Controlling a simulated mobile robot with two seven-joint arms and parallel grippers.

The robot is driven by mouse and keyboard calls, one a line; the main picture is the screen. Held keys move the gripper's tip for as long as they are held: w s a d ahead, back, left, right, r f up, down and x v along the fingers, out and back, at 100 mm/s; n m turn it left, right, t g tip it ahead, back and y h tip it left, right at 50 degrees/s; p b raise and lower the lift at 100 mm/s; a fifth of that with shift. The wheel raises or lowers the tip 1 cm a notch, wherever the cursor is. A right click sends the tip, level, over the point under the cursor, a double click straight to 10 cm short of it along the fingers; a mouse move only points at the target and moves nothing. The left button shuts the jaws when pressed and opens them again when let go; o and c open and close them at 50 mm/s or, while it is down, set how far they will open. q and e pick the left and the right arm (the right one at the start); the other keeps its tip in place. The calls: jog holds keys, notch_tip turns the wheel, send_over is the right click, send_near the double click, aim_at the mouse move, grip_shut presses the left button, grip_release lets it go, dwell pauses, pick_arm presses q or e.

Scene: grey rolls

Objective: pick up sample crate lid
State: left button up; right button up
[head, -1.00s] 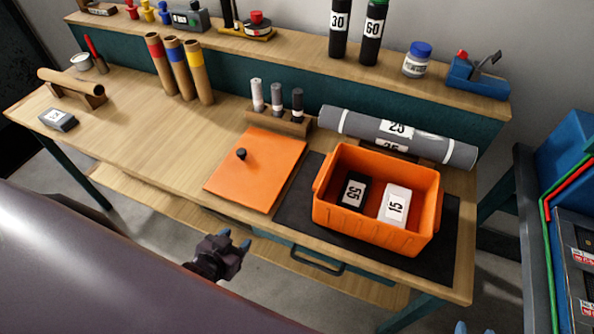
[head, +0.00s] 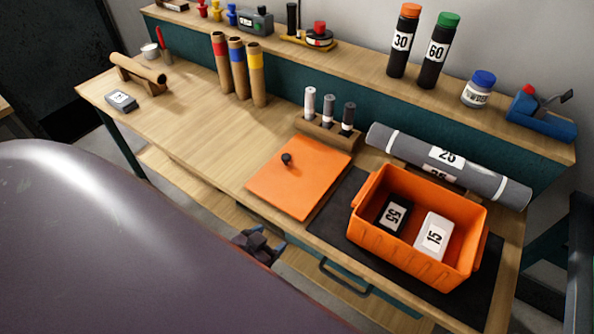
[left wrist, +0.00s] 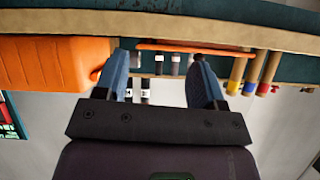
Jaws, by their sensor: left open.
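The sample crate lid (head: 300,180) is a flat orange panel with a small black knob (head: 286,159). It lies on the wooden bench, left of the open orange crate (head: 415,250). In the left wrist view the lid (left wrist: 190,46) shows edge-on as a thin orange strip, with the crate (left wrist: 50,62) at the left. My left gripper (head: 268,241) is below the bench's front edge in the picture, apart from the lid. Its blue fingers (left wrist: 160,62) are spread in the wrist view with nothing held between them. My right gripper is out of view.
The crate stands on a dark mat (head: 340,210) and holds a black block (head: 393,215) and a white block (head: 433,236). A small roll holder (head: 325,134) is just behind the lid. A grey roll (head: 450,165) lies behind the crate. Bench left of the lid is clear.

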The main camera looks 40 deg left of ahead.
pick_arm(q)
jog(key=w+d+r+m+t+h, duration=0.1)
jog(key=w+d+r+m+h, duration=0.25)
jog(key=w+r+m, duration=0.5)
jog(key=w+d+r+m+h+b, duration=0.1)
jog(key=w+d+r+m+h, duration=0.1)
jog(key=w+r+m+h, duration=0.5)
jog(key=w+d+r+m+t+h, duration=0.1)
jog(key=w+d+r+m+h, duration=0.15)
jog(key=w+r+m, duration=0.75)
jog(key=m+g+y, duration=1)
jog(key=g+y, duration=0.3)
send_near(286, 156)
jog(key=shift+n, duration=0.25)
jog(key=f, duration=0.3)
jog(key=a+f+b, duration=0.1)
jog(key=f, duration=0.1)
jog(key=shift+f, duration=0.2)
jog(key=f, duration=0.2)
jog(key=d+f, duration=0.1)
jog(key=f, duration=0.1)
jog(key=shift+w+f, duration=0.1)
jog(key=shift+w, duration=0.25)
jog(key=shift+a+f, duration=0.1)
jog(key=shift+f, duration=0.45)
